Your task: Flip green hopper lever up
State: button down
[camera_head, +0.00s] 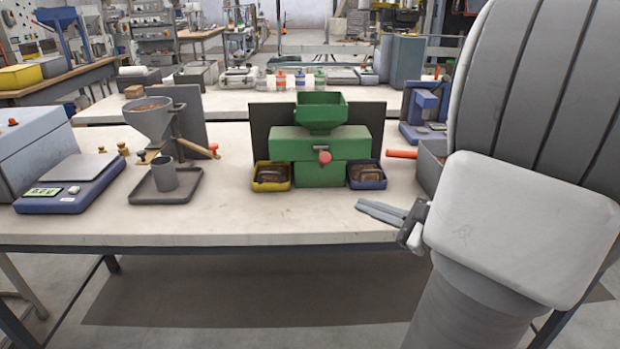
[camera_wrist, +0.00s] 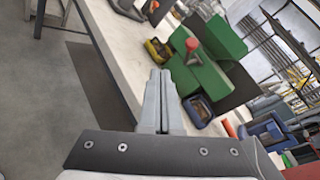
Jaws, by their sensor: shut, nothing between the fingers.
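The green hopper machine (camera_head: 320,143) stands on the workbench in the middle of the head view. Its lever, with a red knob (camera_head: 324,157), is on the front face and points toward me. In the wrist view the green machine (camera_wrist: 200,75) is tilted, with the red knob (camera_wrist: 192,45) ahead of the fingertips. My gripper (camera_head: 362,208) is shut and empty, in front of the machine and to its right, near the bench's front edge. It also shows in the wrist view (camera_wrist: 160,74). The gripper is apart from the lever.
A yellow tray (camera_head: 256,187) and a blue tray (camera_head: 382,185) with brown contents flank the machine. A grey bin (camera_head: 424,168) and a red-orange handle (camera_head: 402,154) lie to the right. A scale (camera_head: 72,186) and a grey funnel (camera_head: 152,120) stand left. The bench front (camera_head: 270,215) is clear.

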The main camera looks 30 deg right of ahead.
jog(key=shift+s+d+m+t+h+b, duration=0.1)
jog(key=shift+s+d+m+t+h, duration=0.1)
jog(key=shift+d+m+h, duration=0.35)
jog(key=shift+s+d+m+t+h+b, duration=0.1)
jog(key=shift+s+d+m+t+h, duration=0.1)
jog(key=shift+d+m+h, duration=0.4)
jog(key=shift+s+d+m+t+h+b, duration=0.1)
jog(key=shift+s+d+m+t+h, duration=0.15)
jog(key=shift+d+h, duration=0.35)
jog(key=shift+w+d, duration=0.1)
jog(key=b, duration=0.3)
send_near(323, 154)
jog(key=w+d+f, duration=0.2)
jog(key=w+f, duration=0.1)
jog(key=w, duration=0.1)
jog(key=shift+w+a+r, duration=0.2)
jog(key=shift+w, duration=0.4)
jog(key=shift+r+p, duration=0.1)
jog(key=shift+p, duration=0.3)
jog(key=shift+r+g+y+p, duration=0.25)
jog(key=shift+r+p, duration=0.1)
jog(key=shift+p, duration=0.5)
